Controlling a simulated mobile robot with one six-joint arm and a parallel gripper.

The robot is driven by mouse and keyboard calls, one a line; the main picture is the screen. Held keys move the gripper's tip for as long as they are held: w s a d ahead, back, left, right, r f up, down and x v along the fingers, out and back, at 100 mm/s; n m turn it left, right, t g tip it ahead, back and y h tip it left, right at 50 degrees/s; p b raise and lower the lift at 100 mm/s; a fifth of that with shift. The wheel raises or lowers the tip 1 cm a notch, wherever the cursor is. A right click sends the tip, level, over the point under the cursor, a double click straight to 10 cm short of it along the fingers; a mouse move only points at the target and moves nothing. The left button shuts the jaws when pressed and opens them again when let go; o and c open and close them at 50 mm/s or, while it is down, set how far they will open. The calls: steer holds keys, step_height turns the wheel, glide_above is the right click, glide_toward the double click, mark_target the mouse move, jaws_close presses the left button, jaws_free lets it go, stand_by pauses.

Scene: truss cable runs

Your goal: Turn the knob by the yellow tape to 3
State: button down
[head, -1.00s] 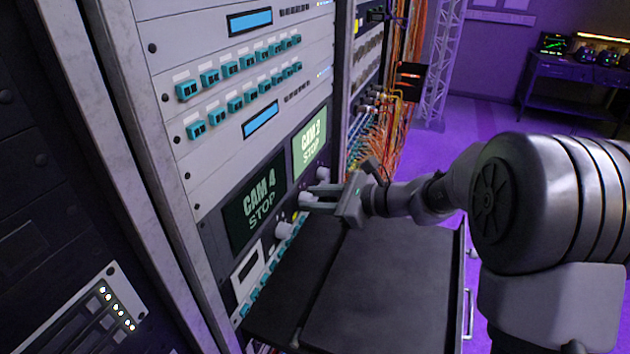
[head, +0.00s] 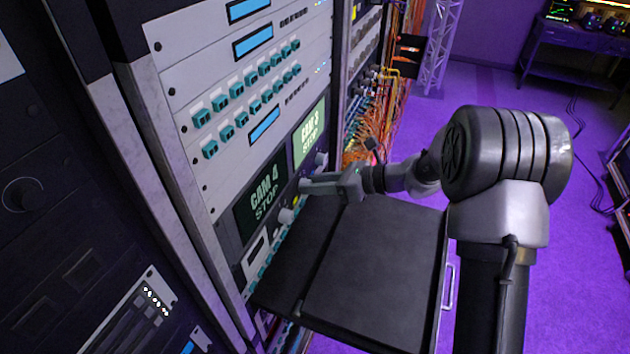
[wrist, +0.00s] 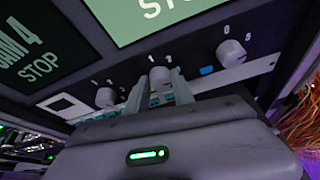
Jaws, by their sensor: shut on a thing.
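My gripper (head: 310,186) reaches in from the right to the panel below the screens, and its jaws are shut on the middle white knob. In the wrist view the two fingers (wrist: 160,92) stand on either side of this middle knob (wrist: 160,74). A small yellow patch (head: 296,201) shows beside the fingertips in the head view; in the wrist view I cannot make it out. The lit screen (head: 309,133) above reads CAM 3 STOP. The gripped knob's pointer is too small to read.
One knob (wrist: 105,97) sits left of the gripped one. Another knob (wrist: 231,53) sits right, near blue tape (wrist: 207,70). A dark screen (head: 262,200) reads CAM 4 STOP. A black pull-out shelf (head: 375,265) lies below my arm. Orange cables (head: 378,130) hang behind.

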steer(key=c, duration=1.1)
jaws_free()
steer(key=p+v, duration=0.2)
steer(key=v, duration=1.5)
steer(key=shift+d+r, duration=0.1)
steer(key=shift+d, duration=0.15)
